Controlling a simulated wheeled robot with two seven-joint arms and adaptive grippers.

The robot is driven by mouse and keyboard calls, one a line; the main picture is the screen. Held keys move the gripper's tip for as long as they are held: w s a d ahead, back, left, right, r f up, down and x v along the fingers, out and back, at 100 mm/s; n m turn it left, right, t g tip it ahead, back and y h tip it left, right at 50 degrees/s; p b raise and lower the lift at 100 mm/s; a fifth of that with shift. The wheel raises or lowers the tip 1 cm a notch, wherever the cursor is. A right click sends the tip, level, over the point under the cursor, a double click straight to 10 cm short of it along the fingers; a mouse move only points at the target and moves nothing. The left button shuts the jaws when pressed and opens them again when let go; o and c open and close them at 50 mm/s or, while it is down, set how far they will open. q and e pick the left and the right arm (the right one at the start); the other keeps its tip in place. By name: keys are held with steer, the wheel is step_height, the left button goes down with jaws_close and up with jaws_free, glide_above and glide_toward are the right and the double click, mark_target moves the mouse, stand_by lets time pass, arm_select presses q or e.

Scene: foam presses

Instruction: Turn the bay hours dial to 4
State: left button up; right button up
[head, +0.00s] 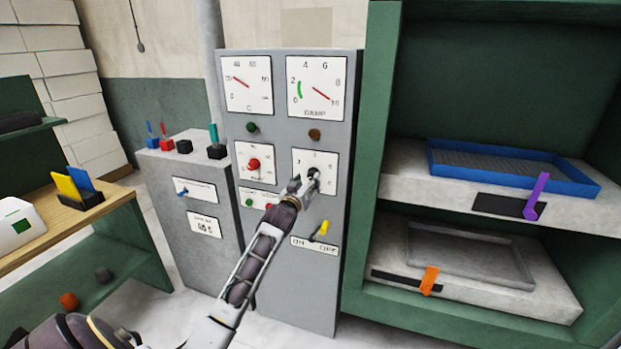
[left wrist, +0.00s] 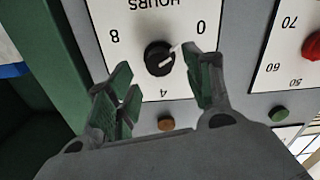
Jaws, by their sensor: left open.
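The bay hours dial is a white plate (head: 327,184) on the grey cabinet front, with a black knob (head: 314,173) partly behind my gripper. In the left wrist view the plate is upside down and the black knob (left wrist: 159,58) shows clearly, between the 8, 0 and 4 marks. Its white pointer line slants towards the 0 side. My left gripper (head: 304,184) is in front of the dial. In the left wrist view its open fingers (left wrist: 159,66) stand on either side of the knob; I cannot tell whether they touch it. The right gripper is not in view.
The grey cabinet (head: 290,280) also has a red knob (head: 254,164), gauges above and a yellow lever (head: 322,229) below. A green shelf unit stands close on the right with a blue tray (head: 590,184). A low grey box (head: 168,212) stands to the left.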

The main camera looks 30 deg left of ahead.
mark_target(311, 177)
arm_select(q)
steer(key=shift+x, duration=1.95)
steer(key=c, duration=1)
